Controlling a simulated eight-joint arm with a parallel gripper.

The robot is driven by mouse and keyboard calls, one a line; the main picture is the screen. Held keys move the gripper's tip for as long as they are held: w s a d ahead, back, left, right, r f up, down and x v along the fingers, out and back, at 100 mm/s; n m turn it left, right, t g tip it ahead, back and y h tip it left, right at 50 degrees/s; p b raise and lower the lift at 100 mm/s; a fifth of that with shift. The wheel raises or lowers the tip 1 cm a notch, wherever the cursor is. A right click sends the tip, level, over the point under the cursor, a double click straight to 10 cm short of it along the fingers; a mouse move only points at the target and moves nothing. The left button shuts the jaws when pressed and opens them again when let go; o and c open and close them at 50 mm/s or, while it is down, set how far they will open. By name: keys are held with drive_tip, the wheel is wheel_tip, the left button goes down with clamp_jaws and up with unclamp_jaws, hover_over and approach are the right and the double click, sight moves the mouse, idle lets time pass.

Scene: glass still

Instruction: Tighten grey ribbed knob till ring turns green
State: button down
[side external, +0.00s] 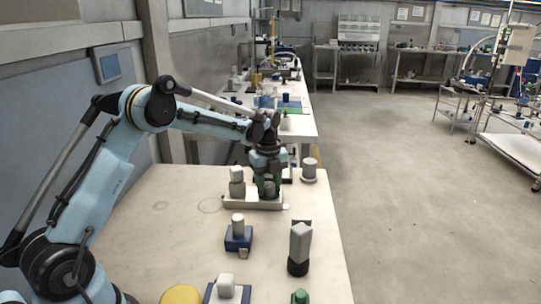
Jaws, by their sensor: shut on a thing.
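My gripper (268,191) points down over the right part of a white tray-like base (240,204) on the table. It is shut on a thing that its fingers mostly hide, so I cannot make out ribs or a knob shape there. Dark green shows around the fingers, but I cannot tell whether it is a ring or part of the gripper. A pale grey knob-like piece (237,182) stands upright on the left part of the same base, beside the gripper and apart from it.
A grey cylinder (309,171) stands right of the base. Nearer are a blue block with a grey post (238,236), a tall grey piece on a black foot (299,248), another blue-based piece (227,289), a green piece (300,297) and a yellow disc (181,295). The left tabletop is clear.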

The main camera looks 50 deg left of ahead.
sight(269, 185)
drive_tip(key=c, duration=0.8)
unclamp_jaws()
drive_tip(key=shift+r, duration=2.5)
